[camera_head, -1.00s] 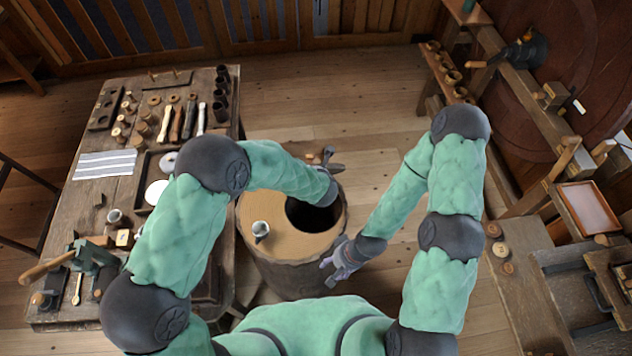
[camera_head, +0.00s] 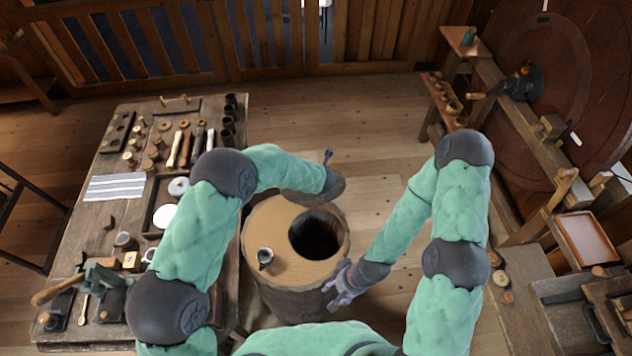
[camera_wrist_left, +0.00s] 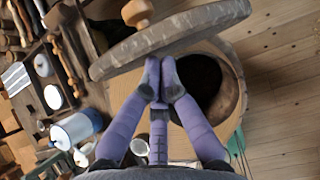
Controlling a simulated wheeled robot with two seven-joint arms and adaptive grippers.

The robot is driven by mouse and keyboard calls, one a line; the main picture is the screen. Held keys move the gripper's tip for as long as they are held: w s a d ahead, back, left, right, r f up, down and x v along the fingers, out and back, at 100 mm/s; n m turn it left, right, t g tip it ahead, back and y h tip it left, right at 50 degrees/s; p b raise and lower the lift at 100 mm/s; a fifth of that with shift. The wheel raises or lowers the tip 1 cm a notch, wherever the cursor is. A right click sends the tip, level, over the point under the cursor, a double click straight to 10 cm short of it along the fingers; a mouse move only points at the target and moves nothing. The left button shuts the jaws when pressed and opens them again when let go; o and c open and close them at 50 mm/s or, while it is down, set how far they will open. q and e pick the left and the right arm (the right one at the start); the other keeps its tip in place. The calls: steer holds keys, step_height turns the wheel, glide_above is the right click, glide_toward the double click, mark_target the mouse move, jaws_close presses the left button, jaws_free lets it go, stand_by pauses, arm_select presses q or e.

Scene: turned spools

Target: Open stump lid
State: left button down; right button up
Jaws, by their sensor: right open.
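The stump (camera_head: 290,303) stands upright in the middle, with a pale top and a round dark opening (camera_head: 316,236) that is uncovered. It also shows in the left wrist view (camera_wrist_left: 228,108). The stump lid (camera_wrist_left: 180,42) is a thick grey-brown disc with a wooden knob, seen nearly edge-on in the left wrist view, off the opening. My left gripper (camera_wrist_left: 160,80) has its purple fingers closed at the lid's rim; in the head view my arm mostly hides it. My right gripper (camera_head: 344,286) is open and empty beside the stump's right side; contact is unclear.
A small metal cup (camera_head: 265,256) stands on the stump's top, left of the opening. A workbench (camera_head: 105,235) with tools, cups and a white mug is at the left. A bench (camera_head: 520,270) is at the right. Floor behind the stump is clear.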

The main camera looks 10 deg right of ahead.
arm_select(q)
steer(key=shift+r, duration=0.1)
stand_by(0.3)
steer(key=v, duration=1.1)
steer(key=shift+s+r, duration=0.25)
steer(key=shift+s, duration=0.05)
steer(key=s+a+f+m+g+h, duration=0.1)
steer(key=s+a+f+m+g, duration=0.1)
steer(key=s+a+f+m, duration=0.6)
steer(key=s+a+f+m+g+h, duration=0.2)
steer(key=s+a+f+m+g, duration=0.15)
steer(key=s+f+m, duration=0.6)
steer(key=s+a+f+m+g+h, duration=0.15)
steer(key=s+a+f+m, duration=0.45)
steer(key=s+m, duration=0.7)
steer(key=w+f+m+b, duration=0.1)
steer(key=w+f+b, duration=0.1)
steer(key=f+b, duration=0.9)
steer(key=w+d+f+m+b, duration=0.1)
steer(key=w+f+m+b, duration=0.1)
steer(key=f+b, duration=1)
steer(key=shift+b, duration=1.05)
